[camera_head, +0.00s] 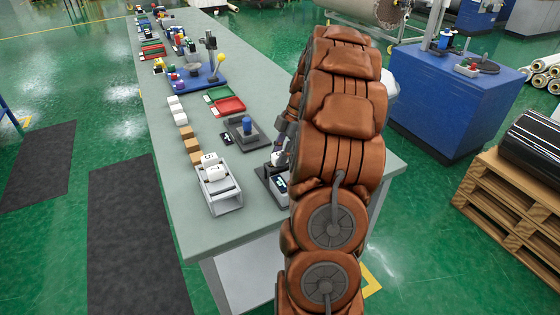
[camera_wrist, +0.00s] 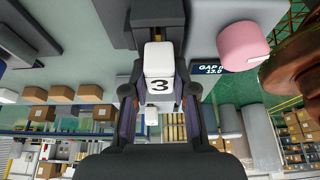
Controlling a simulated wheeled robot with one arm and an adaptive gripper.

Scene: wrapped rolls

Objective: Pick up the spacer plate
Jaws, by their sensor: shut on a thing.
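The spacer plate, a white block marked 3 (camera_wrist: 158,72), is between the two fingers of my gripper (camera_wrist: 159,96) in the wrist view. The fingers close on it from both sides. In the head view my gripper (camera_head: 283,146) is over the near right part of the table, largely hidden behind my arm. A small white part of the plate (camera_head: 277,158) shows there, just above a dark device with a lit display (camera_head: 280,183). I cannot tell whether the plate touches the device.
A pale rack (camera_head: 227,206) with white blocks marked 5 and 7 stands to the left on the grey table (camera_head: 178,215). Brown and white blocks line the left edge. A pink cylinder (camera_wrist: 243,43) is beside a GAP display (camera_wrist: 222,68). Red trays (camera_head: 229,106) stand farther back.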

